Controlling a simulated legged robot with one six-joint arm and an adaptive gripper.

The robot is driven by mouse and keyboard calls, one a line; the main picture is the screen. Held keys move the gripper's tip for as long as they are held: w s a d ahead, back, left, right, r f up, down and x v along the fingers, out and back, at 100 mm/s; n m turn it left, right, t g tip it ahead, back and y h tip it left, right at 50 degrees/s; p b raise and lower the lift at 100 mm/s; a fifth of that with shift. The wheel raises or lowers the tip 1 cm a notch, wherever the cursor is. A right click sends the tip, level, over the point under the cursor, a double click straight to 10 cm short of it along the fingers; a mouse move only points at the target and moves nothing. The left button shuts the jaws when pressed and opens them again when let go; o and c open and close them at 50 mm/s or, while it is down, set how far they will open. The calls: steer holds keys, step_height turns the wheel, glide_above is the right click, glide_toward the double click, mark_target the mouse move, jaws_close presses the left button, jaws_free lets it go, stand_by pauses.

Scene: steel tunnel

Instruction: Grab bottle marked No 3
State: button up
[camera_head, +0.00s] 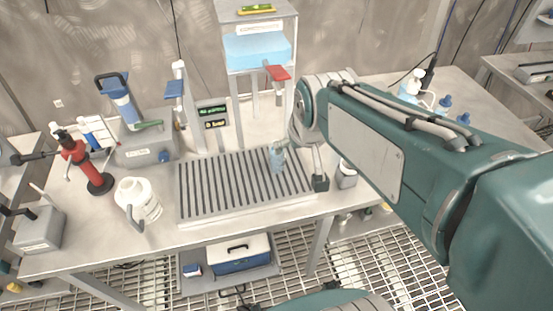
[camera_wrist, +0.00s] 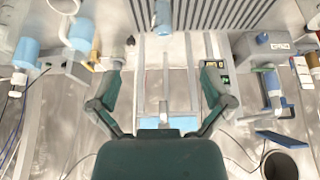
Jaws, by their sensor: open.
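A small pale blue, translucent bottle (camera_head: 278,158) stands upright near the right end of the slatted grate (camera_head: 215,190). It also shows in the wrist view (camera_wrist: 163,18) at the top centre, beyond my fingertips. No number can be read on it. My gripper (camera_wrist: 161,72) is open and empty. Its two fingers are spread on either side of the picture's middle, apart from the bottle. In the head view my arm comes in from the right and hides most of the gripper.
A white jug (camera_head: 138,198) and a red bottle (camera_head: 85,165) stand left of the grate. A dispensing frame with a blue tank (camera_head: 257,50) and a red lever (camera_head: 277,72) rises behind it. The table's front strip is clear.

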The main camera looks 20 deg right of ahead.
glide_above(277, 158)
steer(key=s, duration=0.1)
step_height(277, 158, down, 8)
steer(key=shift+g, duration=0.4)
steer(key=x, duration=1)
steer(key=shift+w+d+f, duration=0.1)
steer(key=shift+d+f, duration=0.1)
steer(key=shift+f, duration=0.1)
steer(key=c, duration=1.4)
